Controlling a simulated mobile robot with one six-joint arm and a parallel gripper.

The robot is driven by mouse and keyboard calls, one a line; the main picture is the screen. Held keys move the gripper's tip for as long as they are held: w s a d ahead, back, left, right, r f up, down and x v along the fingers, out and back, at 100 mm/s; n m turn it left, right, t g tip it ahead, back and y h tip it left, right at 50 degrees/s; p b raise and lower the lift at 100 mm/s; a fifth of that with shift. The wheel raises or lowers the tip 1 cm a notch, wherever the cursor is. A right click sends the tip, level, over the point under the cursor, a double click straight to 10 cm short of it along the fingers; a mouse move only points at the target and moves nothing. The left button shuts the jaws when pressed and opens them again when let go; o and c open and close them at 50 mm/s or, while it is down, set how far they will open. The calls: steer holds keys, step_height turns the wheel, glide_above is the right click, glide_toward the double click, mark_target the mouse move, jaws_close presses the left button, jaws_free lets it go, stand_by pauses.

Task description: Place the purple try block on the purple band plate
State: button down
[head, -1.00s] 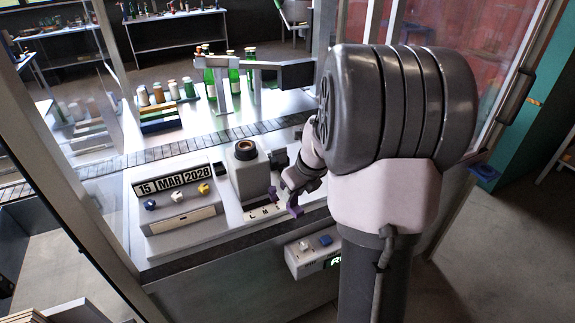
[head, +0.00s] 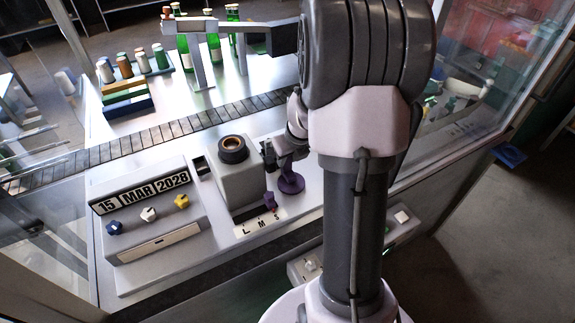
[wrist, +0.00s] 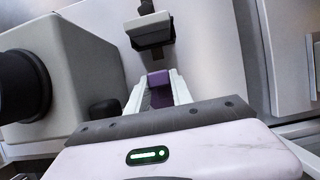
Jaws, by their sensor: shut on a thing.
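My gripper (head: 288,158) is shut on the purple try block (wrist: 160,90), which shows between its two pale fingers in the wrist view. In the head view, the gripper hangs at the right side of the grey capsuling head. Right beneath it is a round, flat purple piece (head: 291,184) with a narrower purple part rising from it toward the fingers. It looks like the purple band plate, but I cannot tell where block and plate divide or whether they touch. My arm hides the area to the right.
The grey unit (head: 238,180) with a dark ring stands close left of the gripper. A small purple knob (head: 270,200) sits by the L M S strip (head: 262,222). The date panel (head: 150,215) is farther left; a conveyor (head: 170,130) runs behind.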

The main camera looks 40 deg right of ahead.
steer(key=shift+f, duration=0.4)
steer(key=shift+s+r, duration=0.1)
steer(key=shift+r, duration=0.1)
steer(key=shift+f, duration=0.15)
steer(key=c, duration=1.1)
jaws_free()
